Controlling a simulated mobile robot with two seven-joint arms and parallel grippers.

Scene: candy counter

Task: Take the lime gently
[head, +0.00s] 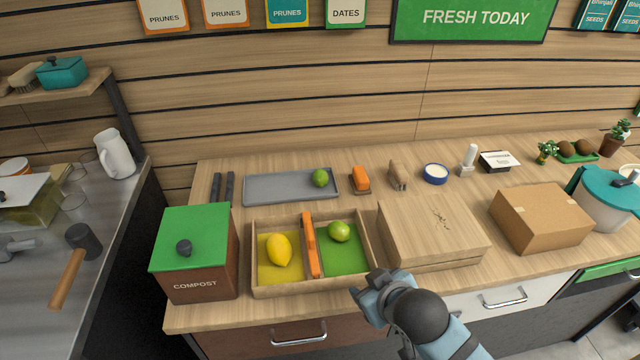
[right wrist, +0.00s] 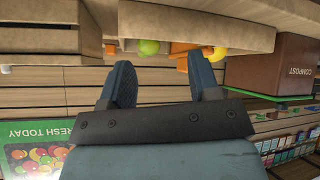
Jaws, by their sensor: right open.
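One lime (head: 339,231) lies in the right, green-floored compartment of a wooden box (head: 310,287). A second lime (head: 320,178) sits at the right end of a grey tray (head: 275,187) behind the box. A lemon (head: 278,249) lies in the box's left, yellow-floored compartment. My right gripper (head: 368,295) is in front of the box's right front corner, open and empty. In the right wrist view, a lime (right wrist: 149,47) shows beyond and between the open fingers (right wrist: 160,75), apart from them, with the lemon (right wrist: 217,54) to the right. My left gripper is not in view.
An orange bar (head: 311,246) lies along the box's divider. A compost bin (head: 196,257) stands close on the left. A wooden case (head: 433,230) stands close on the right, with a cardboard box (head: 541,217) further right. Small items line the back.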

